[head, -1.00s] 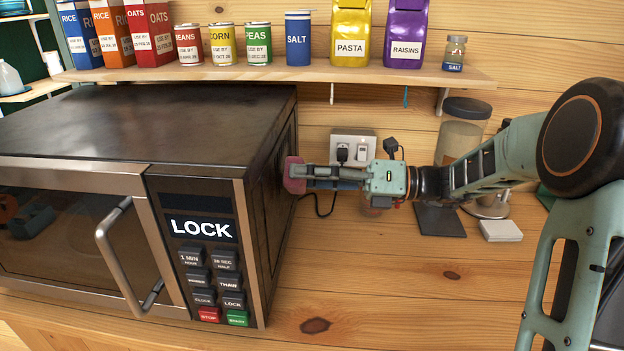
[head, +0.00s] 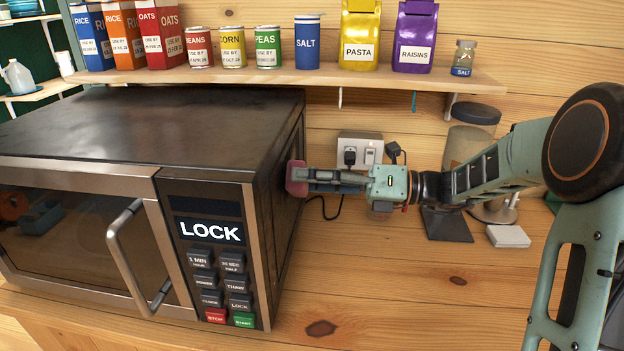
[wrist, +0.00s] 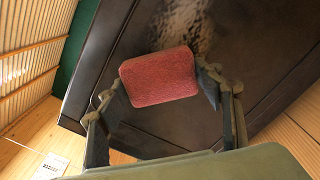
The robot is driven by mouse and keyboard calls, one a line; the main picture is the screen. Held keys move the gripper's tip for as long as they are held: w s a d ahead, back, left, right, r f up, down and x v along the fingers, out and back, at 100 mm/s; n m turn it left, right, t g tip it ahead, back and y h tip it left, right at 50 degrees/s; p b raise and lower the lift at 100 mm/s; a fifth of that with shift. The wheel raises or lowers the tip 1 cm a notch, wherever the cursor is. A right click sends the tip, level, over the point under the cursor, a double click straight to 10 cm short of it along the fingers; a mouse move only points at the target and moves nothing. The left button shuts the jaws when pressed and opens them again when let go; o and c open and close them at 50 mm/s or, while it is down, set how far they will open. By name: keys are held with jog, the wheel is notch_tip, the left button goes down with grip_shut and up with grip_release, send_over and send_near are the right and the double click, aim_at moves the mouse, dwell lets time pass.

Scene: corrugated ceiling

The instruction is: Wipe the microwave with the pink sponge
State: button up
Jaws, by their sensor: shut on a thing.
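The dark microwave (head: 150,120) stands on the wooden counter at the left in the head view, its panel reading LOCK. Its top and side look smudged. My gripper (head: 312,180) is at the microwave's right side, shut on the pink sponge (head: 297,178). The sponge is at the side panel and looks pressed to it, though the exact contact is hard to see. In the wrist view the sponge (wrist: 158,76) sits between the two fingers, in front of the dark side panel (wrist: 130,45). A shiny, blotchy patch shows on the panel beyond the sponge.
A shelf (head: 400,80) with boxes, cans and bags runs above the microwave and my arm. A power outlet (head: 360,150) with plugs and a cord is behind my gripper. A jar (head: 470,135) stands at the back right. The counter front right (head: 400,290) is clear.

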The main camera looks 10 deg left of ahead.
aim_at(297, 150)
jog(key=shift+a, duration=0.35)
jog(key=shift+w+r+p, duration=0.2)
jog(key=shift+w+p, duration=0.3)
jog(key=shift+p, duration=0.25)
jog(key=shift+w+a+f+p, duration=0.15)
jog(key=shift+w+p, duration=0.85)
jog(key=shift+w, duration=0.5)
jog(key=shift+w+a+p, duration=0.2)
jog(key=shift+w+p, duration=1.5)
jog(key=shift+w, duration=0.7)
jog(key=shift+w+p, duration=0.75)
jog(key=shift+w, duration=0.85)
jog(key=shift+p, duration=0.45)
jog(key=shift+s+d+p, duration=0.15)
jog(key=shift+s+p, duration=1.35)
jog(key=shift+s, duration=1.55)
jog(key=shift+s+d+p, duration=0.15)
jog(key=shift+s+p, duration=1.3)
jog(key=shift+s, duration=1.6)
